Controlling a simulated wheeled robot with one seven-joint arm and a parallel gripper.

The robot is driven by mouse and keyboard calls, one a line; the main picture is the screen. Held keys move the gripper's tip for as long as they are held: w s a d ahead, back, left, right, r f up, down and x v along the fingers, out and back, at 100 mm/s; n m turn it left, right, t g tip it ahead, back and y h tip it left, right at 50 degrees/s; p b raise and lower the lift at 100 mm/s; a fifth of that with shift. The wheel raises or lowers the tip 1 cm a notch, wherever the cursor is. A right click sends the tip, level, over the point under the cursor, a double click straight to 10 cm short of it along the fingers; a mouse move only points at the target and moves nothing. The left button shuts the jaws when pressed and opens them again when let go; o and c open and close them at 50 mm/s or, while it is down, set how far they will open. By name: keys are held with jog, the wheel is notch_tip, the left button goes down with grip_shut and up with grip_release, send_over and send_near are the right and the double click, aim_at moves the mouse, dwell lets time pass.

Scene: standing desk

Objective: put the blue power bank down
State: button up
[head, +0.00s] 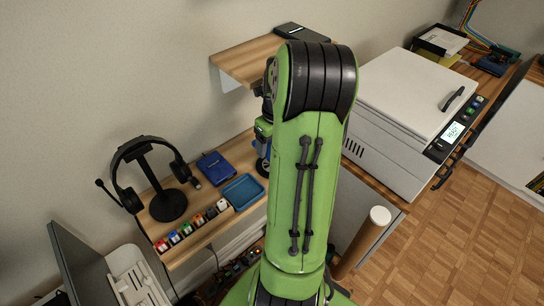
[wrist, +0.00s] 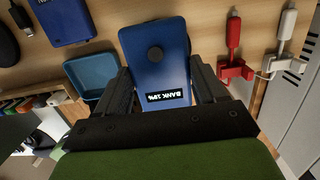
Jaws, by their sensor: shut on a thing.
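The blue power bank (wrist: 158,68) is between the two black fingers of my gripper (wrist: 163,82) in the wrist view. It has a dark round spot and a small display reading "BANK 19%". My gripper is shut on it. The wooden desk surface (wrist: 215,30) lies beyond; I cannot tell whether the power bank touches it. In the head view my green arm hides most of the gripper, and only a little blue shows beside the arm at the desk (head: 205,228).
A blue tray (wrist: 88,72) lies left of the power bank. Another dark blue item (wrist: 66,20) lies behind the tray, near the headphone stand (head: 168,204). Red (wrist: 234,68) and white (wrist: 283,50) plugs are at right. Several small coloured blocks (head: 187,229) line the desk's front edge.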

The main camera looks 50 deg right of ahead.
notch_tip(320, 180, down, 6)
jog(key=shift+s+f+b, duration=0.1)
jog(key=shift+s+b, duration=0.05)
jog(key=shift+b, duration=0.7)
jog(key=shift+w+d+f, duration=0.1)
jog(key=shift+w, duration=0.1)
jog(key=o, duration=1.2)
